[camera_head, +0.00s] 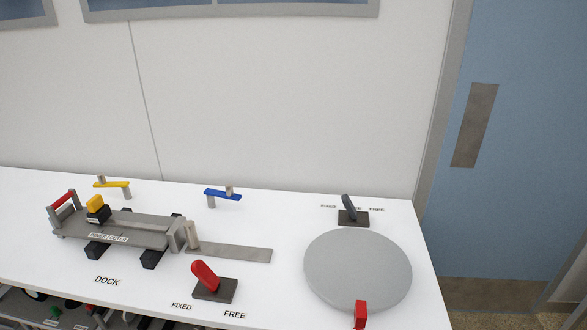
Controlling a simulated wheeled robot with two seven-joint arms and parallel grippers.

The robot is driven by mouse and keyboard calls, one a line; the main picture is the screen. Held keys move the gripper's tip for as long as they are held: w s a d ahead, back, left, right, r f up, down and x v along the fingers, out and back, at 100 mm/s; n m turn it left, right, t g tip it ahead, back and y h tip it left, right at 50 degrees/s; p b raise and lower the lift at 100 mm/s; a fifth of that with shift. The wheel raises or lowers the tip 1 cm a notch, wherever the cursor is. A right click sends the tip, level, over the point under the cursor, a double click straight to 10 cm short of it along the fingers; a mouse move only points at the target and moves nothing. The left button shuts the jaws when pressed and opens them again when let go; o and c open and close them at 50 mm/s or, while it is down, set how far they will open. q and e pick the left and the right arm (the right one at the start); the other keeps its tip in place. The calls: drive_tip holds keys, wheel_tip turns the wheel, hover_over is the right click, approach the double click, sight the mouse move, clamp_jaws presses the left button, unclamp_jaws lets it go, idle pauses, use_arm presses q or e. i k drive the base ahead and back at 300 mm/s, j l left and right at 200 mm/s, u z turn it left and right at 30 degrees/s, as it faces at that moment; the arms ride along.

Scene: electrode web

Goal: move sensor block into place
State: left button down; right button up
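A small black block with a yellow top (97,209), which may be the sensor block, sits on the left part of a grey tray-like carriage (140,231). The carriage has a label on its front, a red-topped bar frame (62,203) at its left end and black feet beneath it. The word DOCK (107,281) is printed on the white table in front of it. Neither of my grippers shows in the head view.
A red lever (205,274) on a dark base stands near FIXED and FREE labels. A dark lever (349,208) stands behind a large grey disc (358,265) with a red handle (360,314). Yellow (112,184) and blue (222,194) bars stand on posts. A flat grey strip (230,252) lies mid-table.

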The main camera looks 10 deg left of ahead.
sight(98, 214)
drive_tip(key=u, duration=1.4)
drive_tip(key=i+j+z, duration=0.15)
drive_tip(key=i+j, duration=0.15)
drive_tip(key=i+j+z, duration=0.15)
drive_tip(key=i+j, duration=0.15)
drive_tip(key=i+j+z, duration=0.15)
drive_tip(key=j, duration=0.3)
drive_tip(key=i+j+z, duration=0.15)
drive_tip(key=i+j, duration=0.2)
drive_tip(key=i+j+z, duration=0.1)
drive_tip(key=i+j, duration=0.15)
drive_tip(key=j, duration=0.25)
